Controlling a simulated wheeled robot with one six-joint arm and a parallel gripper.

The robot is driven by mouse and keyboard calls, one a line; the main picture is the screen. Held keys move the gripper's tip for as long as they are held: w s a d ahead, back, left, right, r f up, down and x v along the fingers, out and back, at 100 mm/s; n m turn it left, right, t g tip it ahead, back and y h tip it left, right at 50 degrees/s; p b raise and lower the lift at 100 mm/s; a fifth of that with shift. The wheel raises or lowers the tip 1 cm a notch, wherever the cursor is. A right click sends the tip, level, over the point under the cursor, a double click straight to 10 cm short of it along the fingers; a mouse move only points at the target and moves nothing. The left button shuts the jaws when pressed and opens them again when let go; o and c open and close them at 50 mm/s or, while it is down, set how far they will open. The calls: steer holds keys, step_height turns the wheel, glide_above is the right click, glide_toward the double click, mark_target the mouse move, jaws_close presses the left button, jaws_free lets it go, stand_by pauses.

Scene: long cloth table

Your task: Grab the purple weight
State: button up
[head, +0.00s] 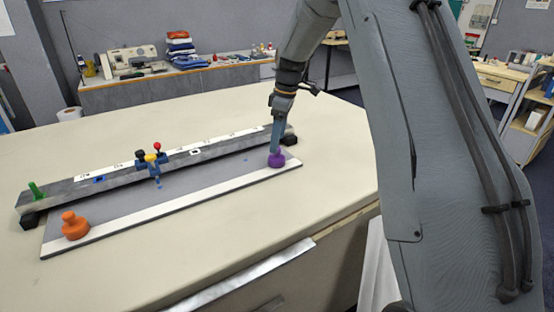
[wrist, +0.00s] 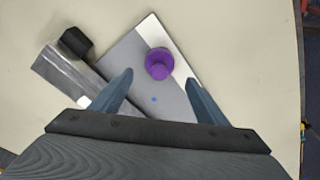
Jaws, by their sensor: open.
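The purple weight (head: 277,160) stands at the right end of the grey board with a white strip (head: 200,188). It also shows in the wrist view (wrist: 159,64), round with a knob on top. My gripper (head: 275,148) appears just above or behind the weight in the head view. In the wrist view my gripper (wrist: 158,82) is open, its two blue-grey fingers spread apart. The weight lies ahead of the fingertips, roughly centred between their lines, and nothing is held. Whether a finger touches the weight cannot be told from the head view.
A metal rail (head: 110,178) on black feet runs behind the board, with a green peg (head: 36,190) and a blue slider with yellow and red knobs (head: 152,160). An orange weight (head: 75,226) stands at the board's left end. The cream table (head: 335,120) is clear to the right.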

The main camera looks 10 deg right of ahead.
mark_target(277, 154)
steer(key=shift+w+a+f+p, duration=0.1)
steer(key=shift+f+p, duration=0.65)
steer(key=shift+f, duration=1.05)
steer(key=shift+w+a+f+p, duration=0.1)
steer(key=shift+f+p, duration=0.65)
steer(key=shift+f, duration=1.05)
steer(key=shift+c, duration=0.3)
steer(key=shift+r, duration=0.1)
jaws_close()
